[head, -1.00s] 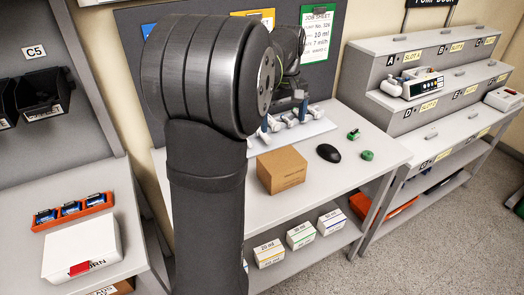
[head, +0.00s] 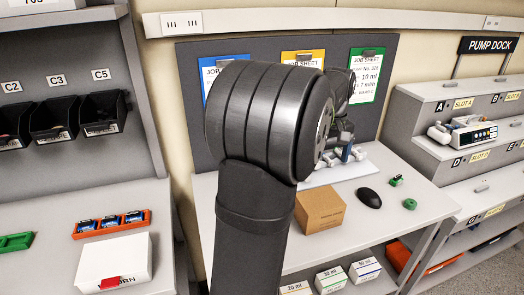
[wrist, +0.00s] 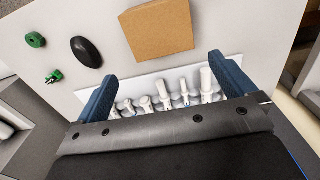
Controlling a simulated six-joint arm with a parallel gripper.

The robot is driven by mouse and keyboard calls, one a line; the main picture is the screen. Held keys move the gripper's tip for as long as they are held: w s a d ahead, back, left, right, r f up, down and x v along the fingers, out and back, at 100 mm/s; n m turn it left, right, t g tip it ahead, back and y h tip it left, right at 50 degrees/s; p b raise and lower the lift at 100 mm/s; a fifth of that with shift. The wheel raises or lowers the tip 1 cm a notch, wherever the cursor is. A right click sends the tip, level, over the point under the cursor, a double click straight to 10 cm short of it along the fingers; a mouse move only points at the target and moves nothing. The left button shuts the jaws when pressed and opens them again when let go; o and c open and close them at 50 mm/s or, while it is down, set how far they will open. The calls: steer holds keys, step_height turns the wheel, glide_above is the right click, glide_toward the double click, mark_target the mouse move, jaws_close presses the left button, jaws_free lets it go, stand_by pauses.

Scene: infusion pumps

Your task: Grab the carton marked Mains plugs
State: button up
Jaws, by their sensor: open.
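A brown cardboard carton (head: 320,207) stands on the light worktop, in front of a white tray. It also shows in the wrist view (wrist: 158,32), at the top centre, beyond the fingertips. Small print is on its front face, but I cannot read it, so I cannot tell whether it says Mains plugs. No other carton in view reads Mains plugs. My gripper (wrist: 162,68) is open, its two blue fingers apart over the white tray, with nothing held between them. In the head view my gripper (head: 346,153) is small and partly hidden behind my arm.
A white tray (wrist: 88,98) holds several white connectors below my gripper. A black mouse (head: 369,198) and green parts (head: 409,204) lie right of the carton. White boxes (head: 330,280) stand on the shelf below. The pump dock (head: 430,150) is at right, dark bins (head: 103,115) at left.

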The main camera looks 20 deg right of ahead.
steer(key=n+h, duration=0.3)
steer(key=n, duration=1.5)
glide_toward(318, 200)
steer(key=x, duration=0.8)
steer(key=shift+a, duration=0.1)
steer(key=shift+d+x, duration=0.1)
steer(key=shift+x, duration=1.45)
steer(key=shift+d+x, duration=0.15)
steer(key=shift+x, duration=1.45)
steer(key=shift+w+r, duration=0.1)
steer(key=shift+r, duration=0.05)
steer(key=c, duration=0.8)
